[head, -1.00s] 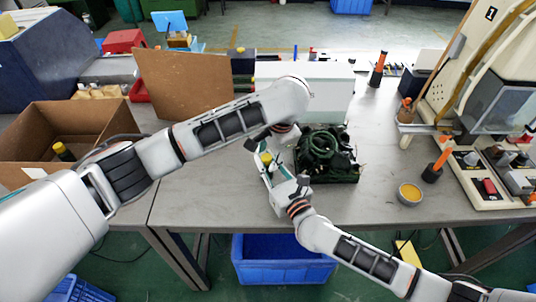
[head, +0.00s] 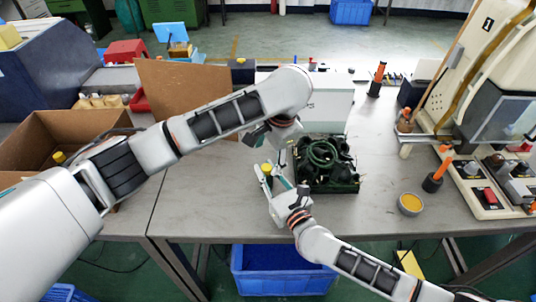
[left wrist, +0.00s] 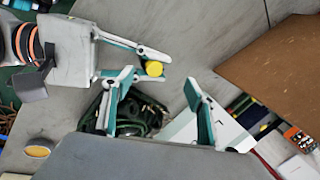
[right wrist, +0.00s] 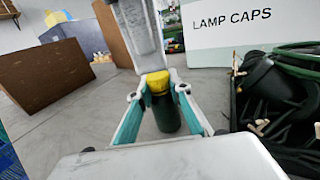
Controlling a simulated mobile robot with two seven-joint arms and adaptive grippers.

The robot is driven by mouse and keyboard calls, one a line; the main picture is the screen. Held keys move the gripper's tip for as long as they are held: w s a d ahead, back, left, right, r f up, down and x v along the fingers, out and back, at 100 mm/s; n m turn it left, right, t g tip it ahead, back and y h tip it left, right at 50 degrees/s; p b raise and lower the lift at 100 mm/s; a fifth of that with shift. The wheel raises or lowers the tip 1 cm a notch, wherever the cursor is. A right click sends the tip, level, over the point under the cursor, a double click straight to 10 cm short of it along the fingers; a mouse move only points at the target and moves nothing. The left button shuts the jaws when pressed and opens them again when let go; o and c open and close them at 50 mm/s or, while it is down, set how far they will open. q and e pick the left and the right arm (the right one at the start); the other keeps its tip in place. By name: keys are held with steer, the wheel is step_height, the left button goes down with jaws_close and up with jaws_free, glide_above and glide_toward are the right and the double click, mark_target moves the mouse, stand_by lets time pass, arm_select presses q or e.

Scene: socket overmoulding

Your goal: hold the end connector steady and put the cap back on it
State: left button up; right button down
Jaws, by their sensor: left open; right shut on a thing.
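My right gripper (right wrist: 160,98) is shut on the end connector, a dark green cylinder (right wrist: 166,116), and holds it upright above the table. The yellow cap (right wrist: 158,82) sits on the connector's top; whether it is fully seated I cannot tell. The cap also shows in the head view (head: 266,168) and between the right fingertips in the left wrist view (left wrist: 153,68). My left gripper (left wrist: 160,80) is open and empty. It is above and apart from the cap, with the cap seen between its fingers. In the head view its fingers are hard to make out.
A dark green tray (head: 332,188) with black parts and green cable stands close on the right. Behind it is a white lamp caps box (right wrist: 250,30). A cardboard box (head: 85,122) is at left, a small yellow-filled bowl (head: 410,203) at right. The table's front left is clear.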

steer(key=shift+s+d+f, duration=0.15)
steer(key=shift+s+f, duration=0.05)
steer(key=shift+f, duration=0.6)
arm_select(q)
steer(key=v, duration=1.2)
steer(key=shift+s, duration=0.15)
arm_select(e)
steer(key=c, duration=1.8)
jaws_free()
steer(key=shift+w, duration=0.2)
steer(key=shift+r, duration=0.3)
steer(key=shift+s, duration=0.15)
steer(key=v, duration=1.1)
steer(key=shift+s+d, duration=0.2)
steer(key=shift+s, duration=0.15)
